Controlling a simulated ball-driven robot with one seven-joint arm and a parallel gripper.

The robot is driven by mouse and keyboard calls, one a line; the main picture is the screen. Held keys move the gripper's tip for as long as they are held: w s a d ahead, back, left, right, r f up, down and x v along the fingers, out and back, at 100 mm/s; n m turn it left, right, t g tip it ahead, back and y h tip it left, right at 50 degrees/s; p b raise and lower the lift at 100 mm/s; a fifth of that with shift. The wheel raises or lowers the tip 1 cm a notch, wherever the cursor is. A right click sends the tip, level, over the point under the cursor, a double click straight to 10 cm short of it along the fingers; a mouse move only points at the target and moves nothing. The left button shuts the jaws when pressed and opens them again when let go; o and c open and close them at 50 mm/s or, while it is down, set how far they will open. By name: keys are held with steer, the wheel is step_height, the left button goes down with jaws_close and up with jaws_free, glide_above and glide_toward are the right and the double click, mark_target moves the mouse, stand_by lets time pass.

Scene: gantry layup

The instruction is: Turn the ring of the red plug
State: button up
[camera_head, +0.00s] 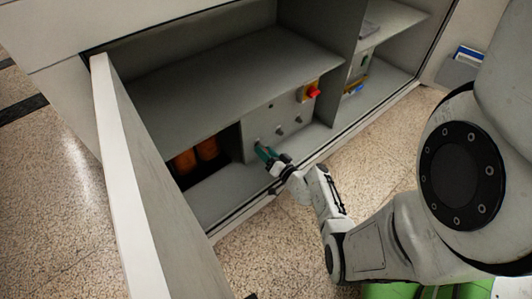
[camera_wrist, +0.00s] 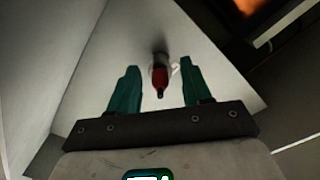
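The red plug (camera_wrist: 160,79) shows in the wrist view, sticking out from a pale grey panel (camera_wrist: 120,25). A grey ring (camera_wrist: 151,72) sits around its base, partly hidden by the plug. My gripper (camera_wrist: 160,66) is open, with one teal finger on each side of the plug and a clear gap on both sides. In the head view my gripper (camera_head: 264,154) is at the lower left of the panel's front (camera_head: 280,122), and I cannot make out the plug there.
A red knob on a yellow plate (camera_head: 309,92) sits at the panel's upper right, with small grey knobs below. Orange cylinders (camera_head: 186,161) stand in a dark recess left of the panel. An open cabinet door (camera_head: 150,180) stands at the left.

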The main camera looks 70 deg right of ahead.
jaws_close()
